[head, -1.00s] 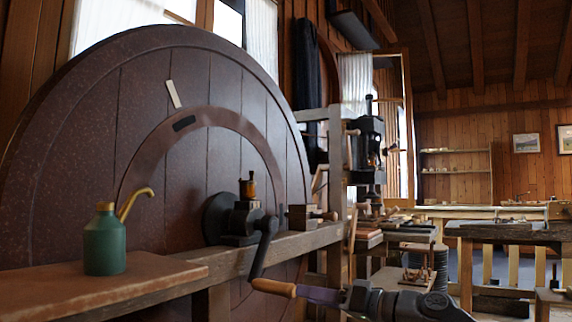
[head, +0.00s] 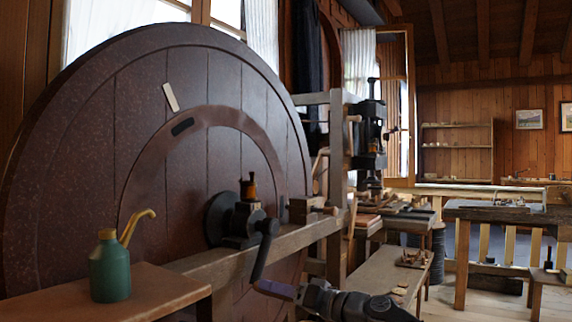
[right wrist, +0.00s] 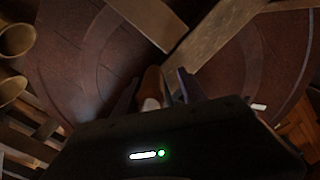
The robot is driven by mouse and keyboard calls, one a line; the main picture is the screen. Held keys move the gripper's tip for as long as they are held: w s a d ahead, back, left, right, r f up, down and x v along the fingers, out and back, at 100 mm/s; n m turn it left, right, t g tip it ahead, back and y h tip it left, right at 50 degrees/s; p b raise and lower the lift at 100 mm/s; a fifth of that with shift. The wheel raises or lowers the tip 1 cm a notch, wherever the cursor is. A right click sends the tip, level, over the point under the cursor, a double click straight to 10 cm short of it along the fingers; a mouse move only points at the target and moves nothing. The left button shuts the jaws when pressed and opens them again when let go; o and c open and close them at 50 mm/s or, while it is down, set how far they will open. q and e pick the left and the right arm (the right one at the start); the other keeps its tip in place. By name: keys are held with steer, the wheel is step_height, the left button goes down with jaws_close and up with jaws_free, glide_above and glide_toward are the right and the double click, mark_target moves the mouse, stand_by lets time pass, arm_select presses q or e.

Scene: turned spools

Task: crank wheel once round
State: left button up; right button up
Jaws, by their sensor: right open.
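The big dark red-brown wheel (head: 90,150) stands upright at the left. It has a pale strip (head: 170,97) near its top and a black mark (head: 183,126) on its inner ring. The dark crank arm (head: 263,252) hangs down from the hub at the front of the wheel. My right gripper (head: 272,289) is at the crank's lower end and hides the handle in the head view. In the right wrist view the wooden handle (right wrist: 153,82) lies between the open fingers; I cannot tell whether they touch it. My left gripper is not in view.
A green oil can (head: 110,268) with a brass spout stands on a wooden board (head: 165,290) left of the crank. A wooden rail (head: 225,253) runs in front of the wheel. A low bench (head: 375,268) and a worktable (head: 500,213) stand to the right.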

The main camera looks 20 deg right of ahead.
steer(key=s+a+r+m+p, duration=0.25)
steer(key=r+m+p, duration=0.4)
steer(key=p, duration=0.45)
steer(key=s+a+r+m+p, duration=0.25)
steer(key=r+m+p, duration=0.35)
steer(key=p, duration=0.5)
arm_select(q)
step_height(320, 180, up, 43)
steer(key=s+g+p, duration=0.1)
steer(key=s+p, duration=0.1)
steer(key=p, duration=1.9)
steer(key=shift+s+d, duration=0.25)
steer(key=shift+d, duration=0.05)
arm_select(e)
steer(key=w+d+r+m, duration=0.3)
steer(key=d+r+m, duration=0.1)
steer(key=r+m, duration=0.2)
steer(key=w+d+r+m, duration=0.4)
steer(key=r+m, duration=0.2)
steer(key=r, duration=0.2)
steer(key=shift+w+r+m, duration=0.15)
steer(key=shift+w+m, duration=0.1)
steer(key=shift+m, duration=0.1)
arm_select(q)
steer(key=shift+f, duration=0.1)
arm_select(e)
steer(key=shift+d, duration=0.1)
